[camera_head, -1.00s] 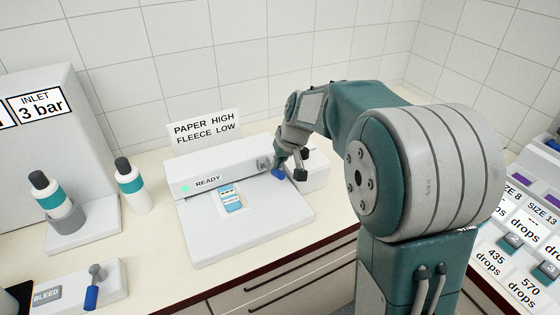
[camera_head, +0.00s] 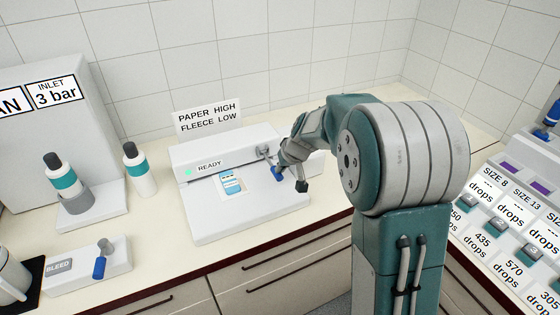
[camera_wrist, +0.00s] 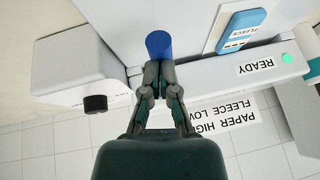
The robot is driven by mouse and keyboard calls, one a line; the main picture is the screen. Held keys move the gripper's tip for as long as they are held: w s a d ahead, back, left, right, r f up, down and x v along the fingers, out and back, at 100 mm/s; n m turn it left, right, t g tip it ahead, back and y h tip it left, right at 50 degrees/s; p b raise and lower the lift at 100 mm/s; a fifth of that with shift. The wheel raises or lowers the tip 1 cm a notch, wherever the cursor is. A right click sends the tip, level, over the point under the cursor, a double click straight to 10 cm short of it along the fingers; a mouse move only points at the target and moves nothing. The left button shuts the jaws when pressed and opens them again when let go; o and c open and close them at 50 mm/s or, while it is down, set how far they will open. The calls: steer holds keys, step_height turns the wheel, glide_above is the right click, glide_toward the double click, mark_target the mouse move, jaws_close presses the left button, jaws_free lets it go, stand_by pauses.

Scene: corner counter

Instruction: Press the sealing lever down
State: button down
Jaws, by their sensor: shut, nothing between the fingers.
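The white sealer (camera_head: 245,213) stands on the counter with a READY label and a lit green lamp (camera_head: 188,172). A blue-and-white pouch marked FLEECE (camera_head: 231,182) lies on its plate; it also shows in the wrist view (camera_wrist: 241,28). The lever's blue grip (camera_head: 277,172) is at the sealer's right end. In the wrist view the blue grip (camera_wrist: 159,44) is right at my fingertips. My gripper (camera_wrist: 157,68) is shut with nothing between its fingers. I cannot tell whether the fingertips touch the grip.
A sign reading PAPER HIGH FLEECE LOW (camera_head: 208,118) stands behind the sealer. A white box with a black knob (camera_wrist: 95,103) is beside the lever. Bottles (camera_head: 139,170) and a BLEED unit (camera_head: 88,273) are at left; labelled drop bins (camera_head: 510,215) are at right.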

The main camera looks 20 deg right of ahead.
mark_target(282, 179)
step_height(282, 179, down, 2)
steer(key=shift+s+d+f, duration=0.1)
steer(key=shift+d+f, duration=0.05)
steer(key=shift+f, duration=1.1)
steer(key=shift+s+f, duration=0.1)
steer(key=shift+f, duration=0.15)
steer(key=shift+r, duration=0.1)
steer(key=shift+r, duration=0.3)
steer(key=v, duration=0.3)
steer(key=shift+w+r, duration=0.2)
steer(key=shift+r, duration=0.1)
steer(key=s+d+r, duration=0.3)
steer(key=s, duration=0.6)
